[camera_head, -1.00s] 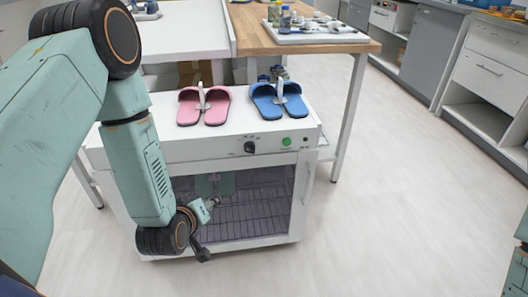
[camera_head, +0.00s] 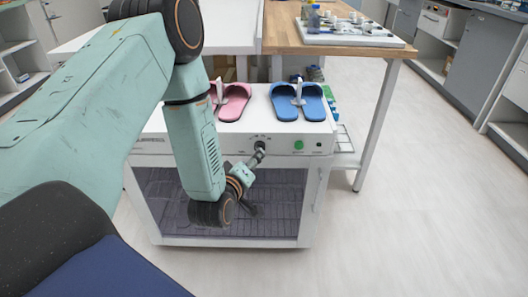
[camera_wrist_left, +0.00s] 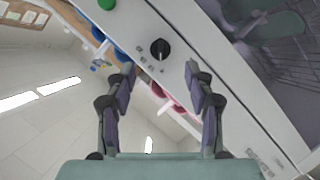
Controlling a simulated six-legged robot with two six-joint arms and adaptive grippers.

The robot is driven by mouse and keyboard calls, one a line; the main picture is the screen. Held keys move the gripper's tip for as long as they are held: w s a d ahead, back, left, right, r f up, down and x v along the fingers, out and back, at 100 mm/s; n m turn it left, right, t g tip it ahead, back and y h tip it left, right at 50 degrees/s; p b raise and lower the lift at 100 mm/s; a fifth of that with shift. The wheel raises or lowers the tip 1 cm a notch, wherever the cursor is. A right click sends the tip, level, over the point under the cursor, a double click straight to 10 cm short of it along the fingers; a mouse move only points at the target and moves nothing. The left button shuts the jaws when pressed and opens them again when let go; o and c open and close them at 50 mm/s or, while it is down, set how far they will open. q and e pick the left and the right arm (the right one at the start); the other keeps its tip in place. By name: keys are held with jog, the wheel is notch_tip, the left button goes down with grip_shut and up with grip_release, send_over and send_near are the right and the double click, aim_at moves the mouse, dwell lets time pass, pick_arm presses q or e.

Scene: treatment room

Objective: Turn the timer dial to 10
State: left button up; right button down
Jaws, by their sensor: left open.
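The timer dial, a small black knob (camera_wrist_left: 160,48), sits on the white front panel of the oven-like cabinet (camera_head: 230,240). In the head view the dial (camera_head: 260,146) shows just past the end of my left gripper (camera_head: 253,158). In the left wrist view my left gripper (camera_wrist_left: 158,75) is open, with a finger on each side of the picture. The dial appears between and a little beyond the fingertips, and nothing is held. Small marks surround the dial, but its numbers and setting are too small to read. My right gripper is not in view.
A green button (camera_head: 299,145) is right of the dial. Pink slippers (camera_head: 234,104) and blue slippers (camera_head: 298,103) lie on the cabinet top. A wooden table (camera_head: 290,42) with a tray (camera_head: 350,38) stands behind. Floor on the right is clear.

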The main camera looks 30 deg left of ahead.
pick_arm(q)
jog(key=b+x, duration=0.2)
jog(key=x, duration=0.5)
jog(key=shift+w+b, duration=0.25)
jog(key=shift+b, duration=0.1)
jog(key=shift+a, duration=0.15)
grip_shut()
